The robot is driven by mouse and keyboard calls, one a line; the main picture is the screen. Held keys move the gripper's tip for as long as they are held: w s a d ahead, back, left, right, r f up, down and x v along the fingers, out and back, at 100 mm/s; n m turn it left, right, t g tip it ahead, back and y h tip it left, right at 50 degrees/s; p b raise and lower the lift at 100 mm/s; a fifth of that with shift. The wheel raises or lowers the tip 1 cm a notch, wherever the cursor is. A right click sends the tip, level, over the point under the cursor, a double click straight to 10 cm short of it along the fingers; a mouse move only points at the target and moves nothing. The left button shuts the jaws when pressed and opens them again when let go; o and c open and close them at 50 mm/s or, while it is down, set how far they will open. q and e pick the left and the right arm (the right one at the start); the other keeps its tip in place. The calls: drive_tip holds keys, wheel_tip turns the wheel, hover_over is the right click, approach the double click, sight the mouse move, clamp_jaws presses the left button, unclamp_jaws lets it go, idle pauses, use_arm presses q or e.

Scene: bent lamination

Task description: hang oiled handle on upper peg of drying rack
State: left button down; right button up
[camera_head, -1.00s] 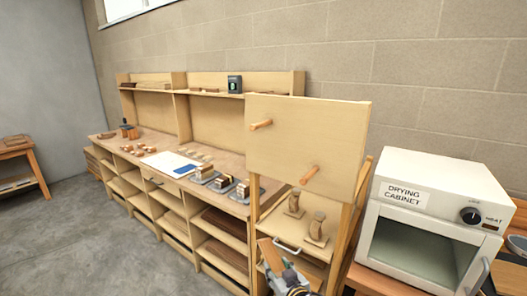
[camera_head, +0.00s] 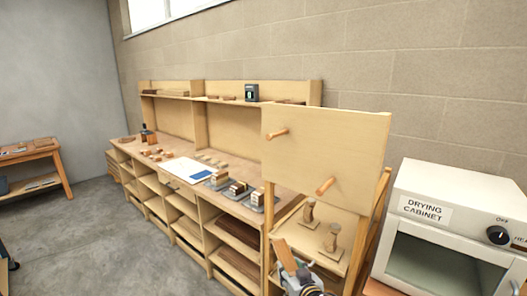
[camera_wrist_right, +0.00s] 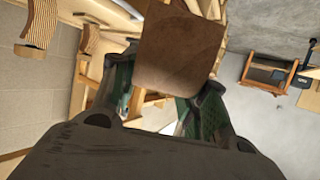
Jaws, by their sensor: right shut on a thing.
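The drying rack (camera_head: 345,140) is a pale wooden panel with two pegs. The upper peg (camera_head: 278,133) is at its left and the lower peg (camera_head: 325,186) nearer its bottom middle; both are bare. My right gripper (camera_head: 295,279) is low in front of the rack, below both pegs. It is shut on a brown wooden handle (camera_head: 286,256), which tilts up from the fingers. In the right wrist view the handle (camera_wrist_right: 178,48) shows as a broad brown piece between the green-padded fingers. Any hole in it cannot be made out. My left gripper is not in view.
Two curved wooden pieces on bases (camera_head: 308,213) stand on the shelf under the panel. The white drying cabinet (camera_head: 440,225) is close on the right. A long workbench (camera_head: 150,148) with blocks and a white sheet runs left. Open floor lies front left.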

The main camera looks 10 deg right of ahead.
drive_tip(key=shift+n+y, duration=0.5)
drive_tip(key=shift+y, duration=0.1)
drive_tip(key=w+r, duration=0.2)
drive_tip(key=r, duration=0.1)
drive_tip(key=w+r, duration=0.2)
drive_tip(key=r, duration=0.2)
drive_tip(key=w+a+r+p, duration=0.1)
drive_tip(key=w+r, duration=0.1)
drive_tip(key=r, duration=0.1)
drive_tip(key=shift+a+r, duration=0.1)
drive_tip(key=shift+r, duration=0.1)
drive_tip(key=a+r+n+g+y+p, duration=0.1)
drive_tip(key=a+r+n+y, duration=0.2)
drive_tip(key=r, duration=1.3)
drive_tip(key=s+a+r+n+g+y+p, duration=0.1)
drive_tip(key=a+r+n+y+p, duration=0.1)
drive_tip(key=r, duration=1.4)
drive_tip(key=shift+s+a+r+n+g+y, duration=0.2)
drive_tip(key=shift+a+r+n+g+y, duration=0.2)
drive_tip(key=shift+a+n+y, duration=0.5)
drive_tip(key=shift+w+d+f, duration=0.1)
drive_tip(key=shift+w+d, duration=0.05)
drive_tip(key=shift+d, duration=0.05)
